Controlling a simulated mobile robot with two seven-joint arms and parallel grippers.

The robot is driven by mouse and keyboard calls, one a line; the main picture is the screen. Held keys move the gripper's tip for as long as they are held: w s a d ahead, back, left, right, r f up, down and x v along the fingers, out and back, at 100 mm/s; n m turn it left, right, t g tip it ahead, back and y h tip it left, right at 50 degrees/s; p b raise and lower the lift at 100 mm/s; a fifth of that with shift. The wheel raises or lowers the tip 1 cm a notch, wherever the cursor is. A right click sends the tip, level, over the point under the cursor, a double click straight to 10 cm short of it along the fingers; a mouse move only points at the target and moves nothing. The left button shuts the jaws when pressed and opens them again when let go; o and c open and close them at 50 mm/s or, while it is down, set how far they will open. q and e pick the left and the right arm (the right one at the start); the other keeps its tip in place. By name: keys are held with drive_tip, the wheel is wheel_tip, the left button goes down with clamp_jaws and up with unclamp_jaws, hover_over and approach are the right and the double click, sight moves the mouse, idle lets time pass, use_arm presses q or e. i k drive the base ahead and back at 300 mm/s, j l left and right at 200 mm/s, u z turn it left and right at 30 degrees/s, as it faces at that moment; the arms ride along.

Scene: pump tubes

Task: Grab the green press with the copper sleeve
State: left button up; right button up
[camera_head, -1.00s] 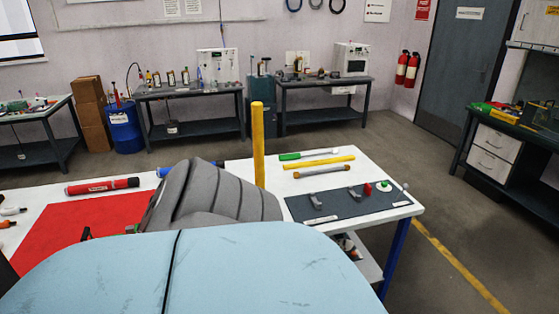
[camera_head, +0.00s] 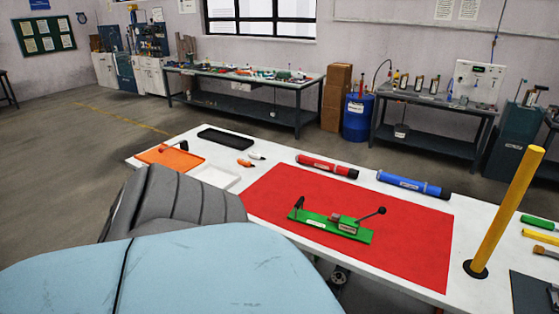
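The green press (camera_head: 311,221) lies on the red mat (camera_head: 410,253) on the white table. It has a flat green base, a dark upright part at its left end, a block near its middle and a lever with a black knob pointing right. I cannot make out a copper sleeve on it at this size. Neither of my grippers is in view. Nothing touches the press.
A red tube (camera_head: 327,167) and a blue tube (camera_head: 413,186) lie behind the mat. A yellow post (camera_head: 506,212) stands to its right. An orange tray (camera_head: 170,157), a white tray (camera_head: 214,176) and a black tray (camera_head: 225,139) are at the left. My own body hides the near left.

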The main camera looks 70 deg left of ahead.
sight(346, 228)
drive_tip(key=j+u, duration=0.15)
drive_tip(key=u, duration=1.75)
